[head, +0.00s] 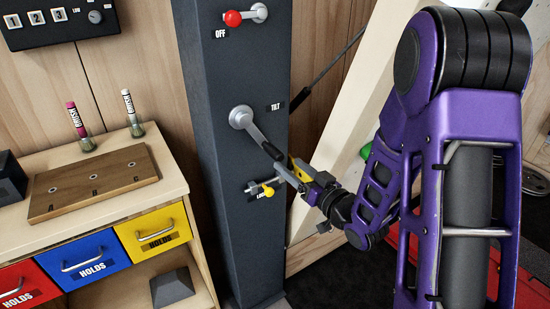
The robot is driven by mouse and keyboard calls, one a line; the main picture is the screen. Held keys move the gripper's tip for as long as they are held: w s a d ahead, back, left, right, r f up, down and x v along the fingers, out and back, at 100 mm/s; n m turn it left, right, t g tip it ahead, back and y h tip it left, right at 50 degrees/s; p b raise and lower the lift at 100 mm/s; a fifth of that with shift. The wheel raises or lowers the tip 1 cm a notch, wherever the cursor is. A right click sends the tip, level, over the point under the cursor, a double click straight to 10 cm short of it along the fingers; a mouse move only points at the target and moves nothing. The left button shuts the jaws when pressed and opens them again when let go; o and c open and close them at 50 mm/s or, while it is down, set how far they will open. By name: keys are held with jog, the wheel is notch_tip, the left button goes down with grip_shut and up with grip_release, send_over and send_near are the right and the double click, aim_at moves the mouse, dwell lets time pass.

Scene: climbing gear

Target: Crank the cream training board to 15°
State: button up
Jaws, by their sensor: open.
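The cream training board (350,130) leans at a tilt right of the dark column, partly hidden behind my purple arm. The tilt crank (256,133) sits on the column by a TILT label, its silver arm sloping down right to a black handle (272,151). My gripper (284,165) is open, its fingertips close to the lower right end of that handle. I cannot tell whether they touch it. A yellow-knobbed lever (266,191) is just below, its label partly covered. No angle reading of the board is visible.
A red-knobbed lever (233,18) marked OFF is higher on the column (225,75). A wooden cabinet with a yellow drawer (155,235), brushes and a lettered board (95,182) stands at left. A dark strut (320,82) runs behind the column.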

aim_at(281, 158)
jog(key=x, duration=0.7)
jog(key=shift+w+a, duration=0.25)
grip_shut()
dwell(1.1)
